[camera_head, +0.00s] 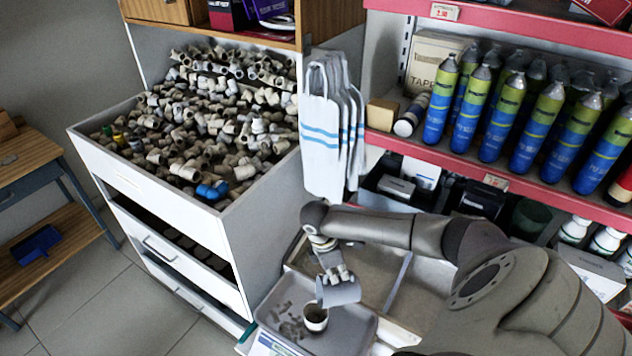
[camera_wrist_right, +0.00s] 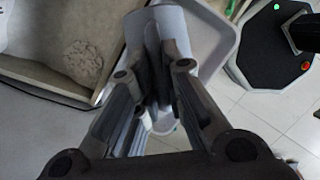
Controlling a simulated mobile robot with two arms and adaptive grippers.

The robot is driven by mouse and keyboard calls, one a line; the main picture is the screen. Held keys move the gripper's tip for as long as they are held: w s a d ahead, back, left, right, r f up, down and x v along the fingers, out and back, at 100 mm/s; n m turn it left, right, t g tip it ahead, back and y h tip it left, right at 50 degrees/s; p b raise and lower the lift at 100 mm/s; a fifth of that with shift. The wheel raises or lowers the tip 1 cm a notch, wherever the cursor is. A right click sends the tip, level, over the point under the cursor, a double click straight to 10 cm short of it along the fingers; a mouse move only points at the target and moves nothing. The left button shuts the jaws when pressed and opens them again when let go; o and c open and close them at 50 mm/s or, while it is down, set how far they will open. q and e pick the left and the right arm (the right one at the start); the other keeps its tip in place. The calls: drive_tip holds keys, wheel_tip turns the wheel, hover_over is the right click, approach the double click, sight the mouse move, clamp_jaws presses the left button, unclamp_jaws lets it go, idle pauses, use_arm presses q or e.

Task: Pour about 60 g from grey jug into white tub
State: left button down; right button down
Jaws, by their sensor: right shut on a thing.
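The grey jug (camera_head: 340,292) is held in my right gripper (camera_head: 336,272), which is shut on it. The jug is tilted far over, its mouth toward the left, just above the white tub (camera_head: 315,319). The tub stands upright in a grey tray (camera_head: 352,338); its inside looks dark and its fill level cannot be told. No stream is clearly visible. My left gripper is not in view.
Small grey pieces (camera_head: 291,329) lie in the tray left of the tub. Paper bags (camera_head: 322,130) hang behind. A drawer of pipe fittings (camera_head: 150,215) stands left, and a red shelf (camera_head: 480,172) with spray cans is at the back right. A grainy heap (camera_wrist_right: 83,62) shows in the wrist view.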

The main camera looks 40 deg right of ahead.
sight(326, 275)
drive_tip(key=shift+w+a+r+h+p, duration=0.3)
drive_tip(key=shift+w+a+h+p, duration=0.15)
drive_tip(key=shift+a, duration=0.25)
idle(0.9)
drive_tip(key=shift+w+a+r+g+h, duration=0.1)
drive_tip(key=shift+w+a+g+h, duration=0.3)
drive_tip(key=shift+a, duration=0.2)
drive_tip(key=shift+w+a+r+g+h, duration=0.1)
drive_tip(key=shift+w+a+g+h, duration=0.15)
drive_tip(key=shift+a+h, duration=0.25)
idle(1.5)
